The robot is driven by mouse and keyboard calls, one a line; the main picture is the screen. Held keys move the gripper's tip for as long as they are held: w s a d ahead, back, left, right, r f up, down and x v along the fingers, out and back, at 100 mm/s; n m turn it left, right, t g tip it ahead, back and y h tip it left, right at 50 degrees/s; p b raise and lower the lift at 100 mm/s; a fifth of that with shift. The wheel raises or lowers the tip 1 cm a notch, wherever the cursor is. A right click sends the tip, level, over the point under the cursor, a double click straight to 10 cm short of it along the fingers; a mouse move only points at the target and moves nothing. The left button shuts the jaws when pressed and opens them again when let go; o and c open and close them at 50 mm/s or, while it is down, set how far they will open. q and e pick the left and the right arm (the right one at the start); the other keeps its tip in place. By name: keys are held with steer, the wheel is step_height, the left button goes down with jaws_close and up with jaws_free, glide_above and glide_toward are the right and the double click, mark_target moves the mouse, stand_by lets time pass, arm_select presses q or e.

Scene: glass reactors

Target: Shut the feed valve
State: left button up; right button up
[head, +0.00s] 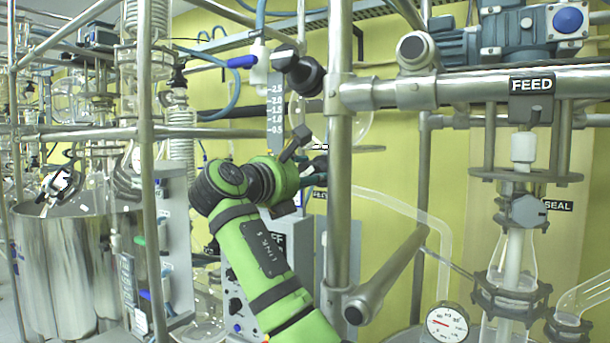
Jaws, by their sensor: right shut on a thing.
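My right arm comes up from the bottom middle, green with dark bands. Its gripper (314,170) is dark and small, close to the left side of a thick steel post. It is shut on the feed valve, below a graduated glass vessel (277,108). The gripper and arm hide most of the valve, so I cannot tell how its handle is turned. A small dark label (318,194), partly covered, shows just under the gripper. My left gripper is not in view.
The thick steel post (339,150) and a slanting bar (390,272) stand close to the right of my gripper. A FEED sign (531,84) hangs on the right frame above glass piping and a gauge (447,322). A blue-handled valve (242,61) is higher up. A steel vessel (75,270) stands at left.

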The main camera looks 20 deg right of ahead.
steer(key=shift+m, duration=0.3)
steer(key=shift+r+m, duration=0.1)
steer(key=shift+m, duration=3)
steer(key=o, duration=1)
steer(key=shift+o, duration=0.7)
steer(key=shift+d, duration=0.1)
steer(key=v, duration=1.2)
